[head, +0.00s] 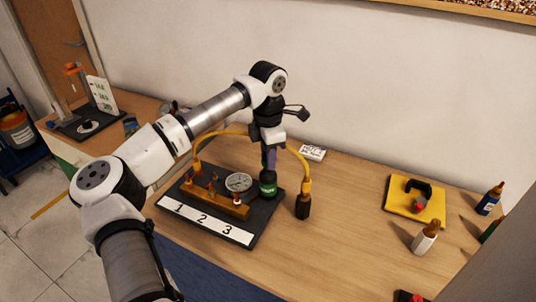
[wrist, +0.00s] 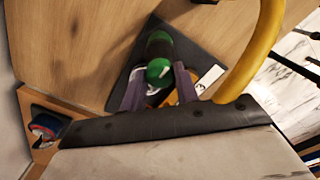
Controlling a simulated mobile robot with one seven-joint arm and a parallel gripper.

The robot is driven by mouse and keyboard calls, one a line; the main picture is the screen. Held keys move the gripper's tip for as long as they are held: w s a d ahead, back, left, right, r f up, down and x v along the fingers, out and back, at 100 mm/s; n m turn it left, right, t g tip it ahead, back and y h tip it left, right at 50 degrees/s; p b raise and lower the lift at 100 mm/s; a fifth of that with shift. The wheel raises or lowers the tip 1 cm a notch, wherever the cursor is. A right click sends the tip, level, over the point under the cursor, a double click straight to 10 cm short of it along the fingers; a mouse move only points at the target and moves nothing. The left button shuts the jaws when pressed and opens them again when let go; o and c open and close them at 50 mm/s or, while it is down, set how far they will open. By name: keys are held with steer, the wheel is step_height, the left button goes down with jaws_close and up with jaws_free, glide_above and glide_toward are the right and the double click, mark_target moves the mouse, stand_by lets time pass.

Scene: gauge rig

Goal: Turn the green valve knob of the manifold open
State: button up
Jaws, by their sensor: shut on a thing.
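The manifold is a brass block (head: 213,197) with several small valves, on a black base plate (head: 262,222). A strip marked 1, 2, 3 (head: 205,219) runs along its front. A round white gauge (head: 238,182) stands behind it. The green valve knob (head: 268,188) is at the plate's right end; in the wrist view the green knob (wrist: 158,68) sits between the fingertips. My gripper (head: 268,168) points down over it; in the wrist view my gripper (wrist: 160,80) is shut on it with both purple-grey fingers. The knob's turn angle is not readable.
A yellow hose (head: 300,160) arcs beside my gripper to a black-ended fitting (head: 302,207) at the right. A small white box (head: 312,152) lies behind. The table between is clear.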

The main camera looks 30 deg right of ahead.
steer(key=shift+n+b, duration=0.3)
steer(key=n+b, duration=0.2)
steer(key=shift+f+n, duration=0.15)
steer(key=shift+n, duration=0.15)
steer(key=n+b, duration=0.3)
steer(key=n, duration=0.2)
steer(key=n+b, duration=0.2)
steer(key=n, duration=0.3)
steer(key=n+b, duration=0.1)
steer(key=n, duration=0.3)
steer(key=shift+n+b, duration=0.3)
steer(key=shift+b, duration=0.05)
steer(key=o, duration=1)
steer(key=shift+c, duration=0.2)
steer(key=shift+r, duration=0.3)
step_height(320, 180, up, 14)
steer(key=shift+f+b, duration=0.2)
steer(key=shift+b, duration=0.2)
